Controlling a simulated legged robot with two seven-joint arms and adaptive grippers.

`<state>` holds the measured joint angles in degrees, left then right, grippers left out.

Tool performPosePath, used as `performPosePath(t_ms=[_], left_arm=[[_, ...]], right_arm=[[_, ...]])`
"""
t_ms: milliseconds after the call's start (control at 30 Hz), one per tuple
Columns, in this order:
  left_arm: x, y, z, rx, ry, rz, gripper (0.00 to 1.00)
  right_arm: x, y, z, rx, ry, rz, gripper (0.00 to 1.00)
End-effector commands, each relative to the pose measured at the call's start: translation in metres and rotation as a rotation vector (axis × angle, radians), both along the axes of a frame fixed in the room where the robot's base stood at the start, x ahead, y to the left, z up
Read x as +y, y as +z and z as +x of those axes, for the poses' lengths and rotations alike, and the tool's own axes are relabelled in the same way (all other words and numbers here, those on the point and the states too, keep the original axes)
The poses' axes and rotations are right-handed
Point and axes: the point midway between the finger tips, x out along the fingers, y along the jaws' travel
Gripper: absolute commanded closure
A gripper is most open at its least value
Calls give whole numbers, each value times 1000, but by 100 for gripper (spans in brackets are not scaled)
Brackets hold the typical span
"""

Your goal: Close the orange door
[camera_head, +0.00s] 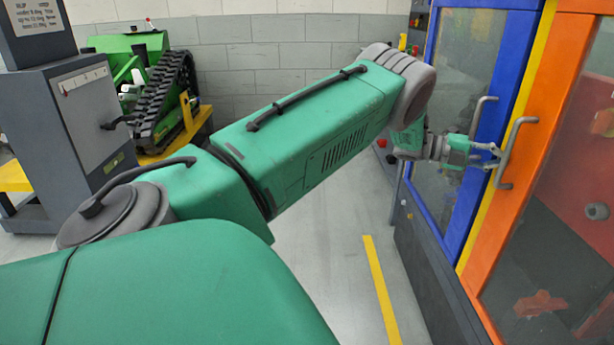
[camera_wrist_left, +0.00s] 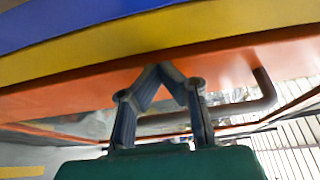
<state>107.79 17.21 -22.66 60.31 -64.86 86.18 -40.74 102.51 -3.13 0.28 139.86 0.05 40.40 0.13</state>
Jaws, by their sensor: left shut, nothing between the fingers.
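The orange door (camera_head: 567,60) stands at the right of the head view, with a large clear pane and a grey bar handle (camera_head: 508,153). My left gripper (camera_head: 494,156) is shut, its fingertips beside this handle near the yellow strip. In the left wrist view the fingers (camera_wrist_left: 164,68) meet at their tips in front of the orange frame (camera_wrist_left: 70,92). The handle (camera_wrist_left: 258,98) passes behind and to the right of them there. I cannot tell whether the fingertips touch the door or whether it is fully shut. My right gripper is out of view.
A blue door (camera_head: 518,75) with its own handle (camera_head: 483,118) adjoins across a yellow strip (camera_head: 535,70). A grey cabinet (camera_head: 85,120) and a green tracked machine (camera_head: 150,75) stand at the left. The floor (camera_head: 320,225) between is clear.

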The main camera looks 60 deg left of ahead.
Motion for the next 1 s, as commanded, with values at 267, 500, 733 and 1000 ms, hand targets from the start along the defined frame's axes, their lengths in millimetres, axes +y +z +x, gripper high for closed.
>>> performPosePath(t_ms=[267, 500, 733, 1000], left_arm=[[-5, 2, 12, -5, 7, -1, 100], [-7, 4, 13, -6, 8, 0, 100], [-5, 5, 9, -8, 6, -1, 100], [32, 1, -21, -3, 12, -3, 100]], right_arm=[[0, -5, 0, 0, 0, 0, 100], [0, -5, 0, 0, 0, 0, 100], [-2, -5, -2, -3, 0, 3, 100], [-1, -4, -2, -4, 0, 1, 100]])
